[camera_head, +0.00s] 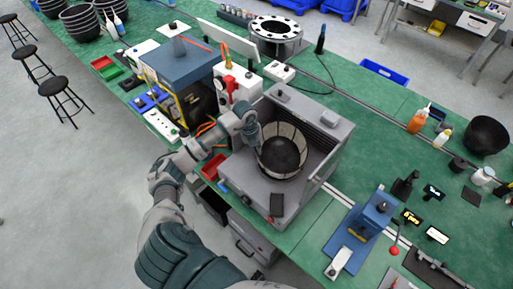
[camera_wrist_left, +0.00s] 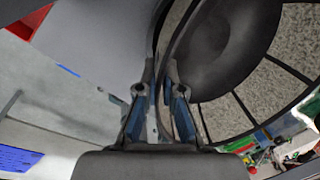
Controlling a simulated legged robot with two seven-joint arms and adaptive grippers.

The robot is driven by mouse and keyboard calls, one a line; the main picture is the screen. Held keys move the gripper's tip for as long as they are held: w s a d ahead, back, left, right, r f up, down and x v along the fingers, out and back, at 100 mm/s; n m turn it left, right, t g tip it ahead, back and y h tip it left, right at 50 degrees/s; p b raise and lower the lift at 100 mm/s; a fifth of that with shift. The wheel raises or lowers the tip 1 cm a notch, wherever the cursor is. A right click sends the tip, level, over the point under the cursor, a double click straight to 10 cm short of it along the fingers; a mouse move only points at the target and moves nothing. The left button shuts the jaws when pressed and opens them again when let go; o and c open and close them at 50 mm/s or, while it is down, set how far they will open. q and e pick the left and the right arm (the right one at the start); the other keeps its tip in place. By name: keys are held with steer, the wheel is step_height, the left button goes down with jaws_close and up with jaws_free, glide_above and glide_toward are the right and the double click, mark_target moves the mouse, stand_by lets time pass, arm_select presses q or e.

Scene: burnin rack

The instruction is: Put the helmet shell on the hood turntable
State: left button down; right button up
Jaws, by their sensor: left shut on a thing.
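The helmet shell (camera_head: 282,151) is a round bowl shape with a dark rim, a pale ribbed band and a dark middle. It is inside the grey open hood (camera_head: 330,133). My left gripper (camera_head: 254,136) is at the shell's left edge, shut on its rim. In the left wrist view the fingers (camera_wrist_left: 160,107) pinch the rim of the shell (camera_wrist_left: 225,50), which fills the upper right. The hood turntable is hidden, apparently under the shell; I cannot tell whether the shell touches it. My right gripper is out of view.
A dark phone-like slab (camera_head: 277,204) lies at the hood's front. A blue press (camera_head: 368,222) stands to the right. A red-and-white device (camera_head: 238,84) stands behind my left wrist. A black bowl (camera_head: 487,135) sits at far right.

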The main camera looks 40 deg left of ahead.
arm_select(q)
steer(key=c, duration=1.3)
jaws_free()
steer(key=shift+d, duration=0.25)
steer(key=r, duration=0.4)
steer(key=s+a+r+b, duration=0.1)
steer(key=r, duration=0.3)
steer(key=r+b, duration=0.1)
steer(key=r, duration=0.3)
steer(key=shift+s+a, duration=0.3)
steer(key=shift+a, duration=0.05)
steer(key=shift+f, duration=0.1)
